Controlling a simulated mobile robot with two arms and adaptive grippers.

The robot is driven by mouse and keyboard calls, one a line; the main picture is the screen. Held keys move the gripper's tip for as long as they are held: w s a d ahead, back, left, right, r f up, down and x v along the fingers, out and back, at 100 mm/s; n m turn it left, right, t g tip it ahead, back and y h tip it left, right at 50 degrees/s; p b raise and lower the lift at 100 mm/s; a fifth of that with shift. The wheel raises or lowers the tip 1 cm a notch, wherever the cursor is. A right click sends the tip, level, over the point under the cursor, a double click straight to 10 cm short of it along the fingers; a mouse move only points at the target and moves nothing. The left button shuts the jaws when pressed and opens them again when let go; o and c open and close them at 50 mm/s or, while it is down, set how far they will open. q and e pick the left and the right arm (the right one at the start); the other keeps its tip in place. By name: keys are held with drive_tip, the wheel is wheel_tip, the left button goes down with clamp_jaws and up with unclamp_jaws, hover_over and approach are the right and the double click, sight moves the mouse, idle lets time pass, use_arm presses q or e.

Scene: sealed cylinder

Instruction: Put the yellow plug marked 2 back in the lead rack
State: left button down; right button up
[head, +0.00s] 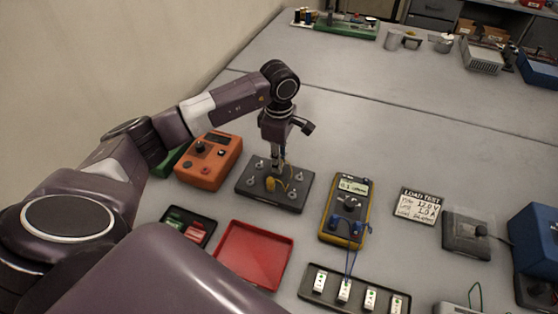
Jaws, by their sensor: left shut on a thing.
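My left gripper (277,160) points down over a dark plate (292,205) with several metal posts. It is shut on a small yellow piece (270,184), which looks like the yellow plug and hangs low over the middle of the plate. Whether the piece touches the plate is unclear, and its number cannot be read. No lead rack can be identified for certain. My right gripper is not in view.
An orange box (212,160) stands left of the plate. A yellow multimeter (346,212) with blue leads stands to its right. A red tray (252,255) and a dark tray of white modules (318,285) lie in front. The table behind is mostly clear.

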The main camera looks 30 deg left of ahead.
use_arm(q)
drive_tip(key=shift+f+b, duration=0.5)
drive_tip(key=shift+f, duration=0.1)
drive_tip(key=c, duration=1.8)
unclamp_jaws()
drive_tip(key=shift+o, duration=0.2)
drive_tip(key=shift+r, duration=0.15)
wheel_tip(320, 180, up, 12)
drive_tip(key=shift+f, duration=0.15)
